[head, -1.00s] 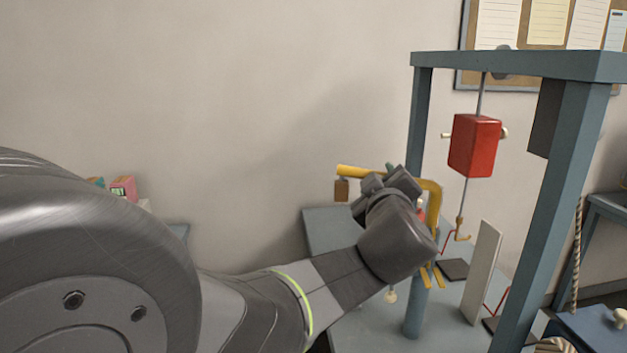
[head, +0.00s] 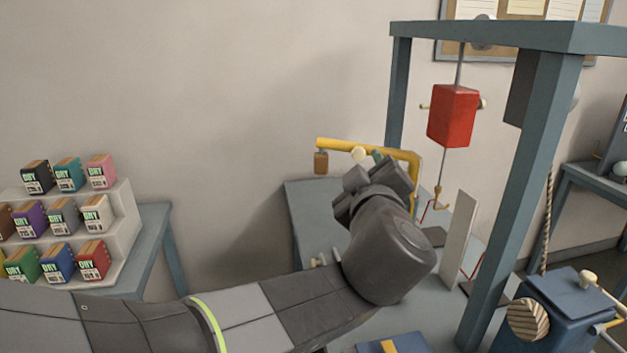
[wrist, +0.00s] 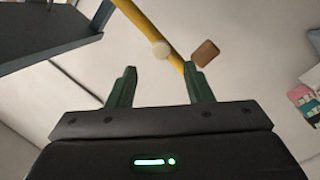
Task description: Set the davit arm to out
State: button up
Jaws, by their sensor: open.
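The yellow davit arm (head: 335,145) runs to the left from its post on the table, with a brown block (head: 321,162) hanging from its left end. A cream knob (head: 358,154) sits on the arm. My gripper (head: 372,163) is at the arm, just right of the knob in the head view, and hides part of the post. In the wrist view my gripper (wrist: 160,72) is open and empty, with its fingers spread. There the knob (wrist: 161,50) shows just beyond and between the fingertips, and the yellow arm (wrist: 140,22) crosses behind. I cannot tell whether a finger touches it.
A blue-grey frame (head: 398,90) stands right of the davit, with a red block (head: 453,115) hanging inside. A white upright panel (head: 457,235) stands on the table. A blue box (head: 565,310) is at the lower right. A tiered stand (head: 120,210) of small boxes is far left.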

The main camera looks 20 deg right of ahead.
aim_at(359, 154)
jog(key=shift+v, duration=2.85)
jog(key=shift+w, duration=0.1)
jog(key=shift+b+x, duration=0.5)
jog(key=shift+x, duration=5.85)
